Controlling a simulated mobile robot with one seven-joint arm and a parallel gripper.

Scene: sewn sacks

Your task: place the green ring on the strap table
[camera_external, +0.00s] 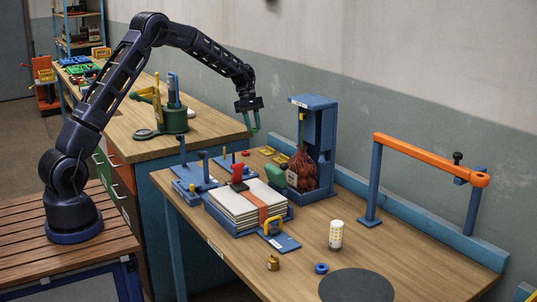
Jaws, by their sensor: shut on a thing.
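My gripper (249,107) hangs at the end of the raised arm, above the back left of the wooden table (405,238). It is shut on a green piece (256,124), seemingly the green ring, small and partly hidden by the fingers. The green piece appears clear of the table, over the gap beside the back workbench. On the table, an orange strap (262,208) runs over a stack of white sheets (236,206) in a blue tray.
A blue upright stand (320,140) holds a red net sack (303,168). An orange bar on blue posts (430,157) stands at the right. A white-yellow jar (336,235), a blue ring (321,268) and a dark round mat (356,287) lie in front. The right middle is clear.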

